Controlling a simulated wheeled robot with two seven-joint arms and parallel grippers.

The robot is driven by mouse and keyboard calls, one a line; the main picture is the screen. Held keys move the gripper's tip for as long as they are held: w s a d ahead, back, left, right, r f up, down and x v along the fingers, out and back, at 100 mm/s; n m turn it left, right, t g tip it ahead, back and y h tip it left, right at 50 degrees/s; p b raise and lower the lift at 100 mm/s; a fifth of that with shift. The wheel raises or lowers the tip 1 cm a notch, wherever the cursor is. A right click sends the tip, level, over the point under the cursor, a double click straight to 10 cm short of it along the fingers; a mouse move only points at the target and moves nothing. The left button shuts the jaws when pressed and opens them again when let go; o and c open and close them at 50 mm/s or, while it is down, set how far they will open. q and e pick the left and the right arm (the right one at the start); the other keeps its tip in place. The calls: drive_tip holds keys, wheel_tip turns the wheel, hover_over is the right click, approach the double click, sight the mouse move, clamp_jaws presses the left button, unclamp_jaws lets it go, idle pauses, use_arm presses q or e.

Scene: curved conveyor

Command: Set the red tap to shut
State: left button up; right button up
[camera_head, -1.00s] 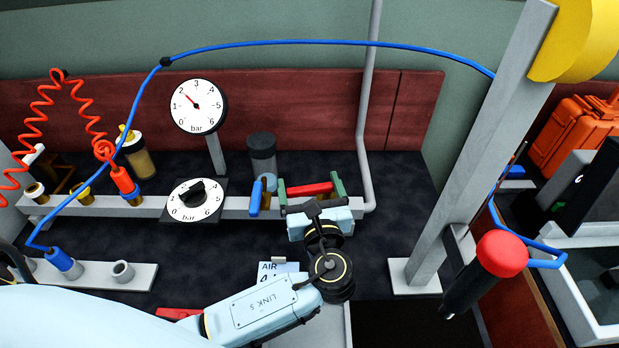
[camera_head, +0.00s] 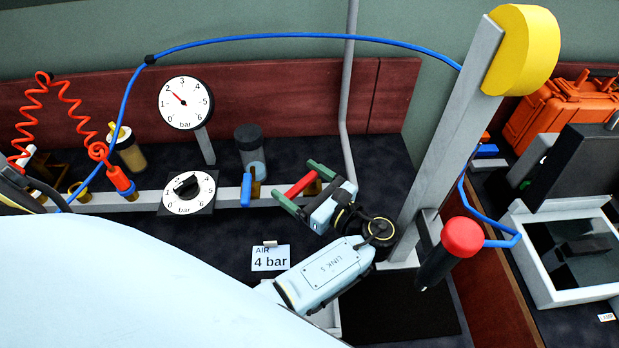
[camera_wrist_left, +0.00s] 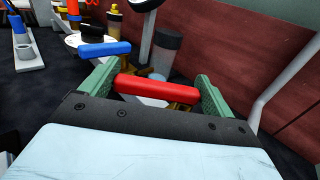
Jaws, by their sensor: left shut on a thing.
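The red tap's handle (camera_head: 300,184) is a red bar on the grey manifold rail, right of the blue tap (camera_head: 246,190). In the head view it lies slanted, its right end higher. My left gripper (camera_head: 303,187) has its green fingers at the two ends of this bar and is shut on it. The left wrist view shows the red bar (camera_wrist_left: 155,89) lying across between the green fingers (camera_wrist_left: 153,94), with the blue handle (camera_wrist_left: 105,49) just beyond. The brass tap body under the red bar is mostly hidden. My right gripper is not in view.
A pressure gauge (camera_head: 185,103) and a black-knobbed regulator dial (camera_head: 187,192) stand left of the taps. A dark-capped cylinder (camera_head: 250,150) is behind them. An "AIR 4 bar" card (camera_head: 270,258) lies in front. A grey post (camera_head: 450,130) rises at the right.

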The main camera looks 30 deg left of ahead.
sight(300, 184)
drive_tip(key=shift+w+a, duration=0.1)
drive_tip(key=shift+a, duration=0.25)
use_arm(q)
drive_tip(key=o, duration=1.2)
drive_tip(key=shift+c, duration=0.2)
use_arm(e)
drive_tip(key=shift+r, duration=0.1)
use_arm(q)
wheel_tip(300, 184, up, 9)
drive_tip(key=p, duration=0.3)
drive_tip(key=shift+r, duration=0.5)
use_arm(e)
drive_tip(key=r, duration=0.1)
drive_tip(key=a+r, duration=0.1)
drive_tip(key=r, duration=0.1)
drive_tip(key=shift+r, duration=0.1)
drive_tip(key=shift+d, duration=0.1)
